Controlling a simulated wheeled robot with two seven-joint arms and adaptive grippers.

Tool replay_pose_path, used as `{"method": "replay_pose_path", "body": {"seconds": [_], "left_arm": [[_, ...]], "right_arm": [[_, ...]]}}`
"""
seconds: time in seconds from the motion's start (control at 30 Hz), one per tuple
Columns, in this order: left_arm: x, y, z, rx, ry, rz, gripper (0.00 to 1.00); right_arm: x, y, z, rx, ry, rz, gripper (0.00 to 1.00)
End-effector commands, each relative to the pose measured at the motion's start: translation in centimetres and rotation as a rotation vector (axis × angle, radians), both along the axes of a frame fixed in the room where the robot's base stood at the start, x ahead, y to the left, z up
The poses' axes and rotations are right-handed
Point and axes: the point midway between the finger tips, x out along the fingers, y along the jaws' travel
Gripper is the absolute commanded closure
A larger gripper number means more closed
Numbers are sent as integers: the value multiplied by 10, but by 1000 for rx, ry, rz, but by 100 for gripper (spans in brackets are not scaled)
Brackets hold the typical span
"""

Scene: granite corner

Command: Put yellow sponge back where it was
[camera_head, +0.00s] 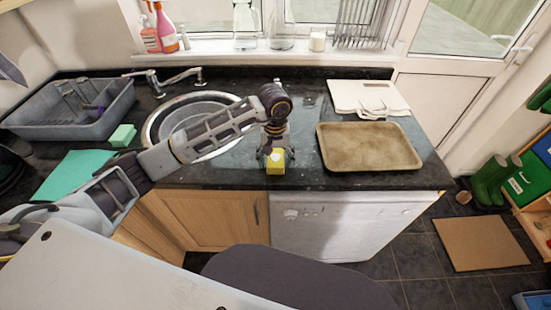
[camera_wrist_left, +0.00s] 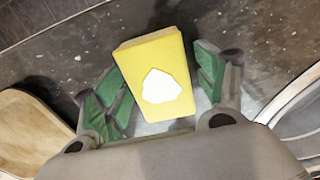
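The yellow sponge (camera_head: 276,167) lies near the front edge of the dark granite counter, with a white patch on its top. In the left wrist view the sponge (camera_wrist_left: 155,75) sits between my left gripper's green-padded fingers (camera_wrist_left: 160,90). The left finger is close against its side; a narrow gap shows at the right finger. In the head view my left gripper (camera_head: 275,150) points down over the sponge, fingers on either side. It looks open around it. The sponge's underside is hidden. My right gripper is not in view.
A tan tray (camera_head: 369,147) lies right of the sponge, with white boards (camera_head: 368,97) behind. The round sink (camera_head: 168,125) is to the left, with a green sponge (camera_head: 123,135), a teal cloth (camera_head: 72,172) and a grey dish rack (camera_head: 72,122) beyond.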

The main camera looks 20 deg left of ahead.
Motion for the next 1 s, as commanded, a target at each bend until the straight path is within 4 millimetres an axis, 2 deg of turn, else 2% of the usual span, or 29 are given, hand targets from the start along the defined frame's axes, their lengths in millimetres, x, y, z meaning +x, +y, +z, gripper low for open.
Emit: {"method": "replay_pose_path", "body": {"seconds": [0.47, 0.7, 1.0], "left_arm": [[0, 0, 4, 0, 1, 0, 27], [1, 1, 24, 1, -3, 0, 27], [0, 0, 58, 0, -2, -1, 27]], "right_arm": [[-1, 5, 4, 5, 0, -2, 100], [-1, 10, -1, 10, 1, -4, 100], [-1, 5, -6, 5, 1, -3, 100]]}}
